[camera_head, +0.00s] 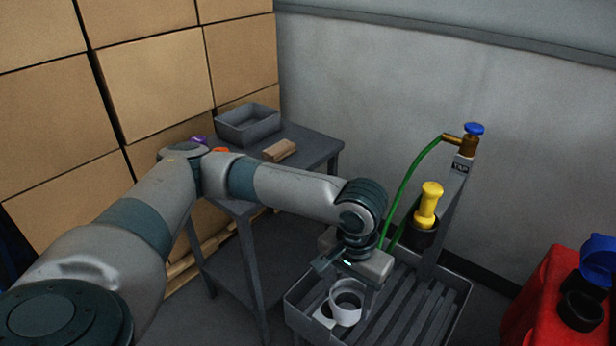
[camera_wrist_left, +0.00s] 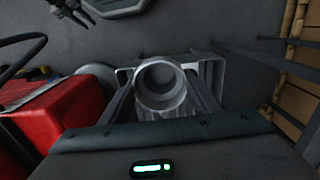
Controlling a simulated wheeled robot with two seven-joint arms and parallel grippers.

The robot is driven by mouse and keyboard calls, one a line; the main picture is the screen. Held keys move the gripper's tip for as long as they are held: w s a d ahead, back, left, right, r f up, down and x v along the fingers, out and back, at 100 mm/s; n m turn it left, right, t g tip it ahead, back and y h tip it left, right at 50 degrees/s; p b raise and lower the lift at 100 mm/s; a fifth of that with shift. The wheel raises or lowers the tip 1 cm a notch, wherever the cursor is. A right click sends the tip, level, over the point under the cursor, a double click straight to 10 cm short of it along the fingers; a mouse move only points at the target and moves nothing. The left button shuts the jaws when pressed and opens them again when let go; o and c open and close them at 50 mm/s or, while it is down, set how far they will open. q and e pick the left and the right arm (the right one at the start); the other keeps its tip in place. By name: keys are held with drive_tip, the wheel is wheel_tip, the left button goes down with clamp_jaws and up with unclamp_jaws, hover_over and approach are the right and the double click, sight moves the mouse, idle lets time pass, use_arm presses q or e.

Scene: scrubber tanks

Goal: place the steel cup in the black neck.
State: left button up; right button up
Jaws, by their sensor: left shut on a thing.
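The steel cup (camera_head: 347,301) is a pale grey, open-topped cylinder. My left gripper (camera_head: 349,290) is shut on it and holds it over the near left part of the slatted grey tray. The left wrist view shows the cup (camera_wrist_left: 160,84) between the two fingers, with its open mouth toward the camera. A black neck (camera_head: 581,311) stands open on top of the red tank (camera_head: 545,300), at the right edge of the head view. The cup is well to the left of it and apart from it. My right gripper is not in view.
The grey tray (camera_head: 462,290) has a post with a blue-handled tap (camera_head: 473,130), a green hose (camera_head: 411,185) and a yellow-handled tool (camera_head: 429,204) in a black holder. A blue cap (camera_head: 598,262) rises beside the neck. A grey table (camera_head: 320,150) holds a bin (camera_head: 247,123).

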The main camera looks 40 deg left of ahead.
use_arm(q)
drive_tip(key=s+f, duration=0.3)
drive_tip(key=f, duration=0.7)
drive_tip(key=shift+s+f, duration=0.15)
drive_tip(key=shift+s, duration=0.1)
drive_tip(key=shift+a, duration=0.1)
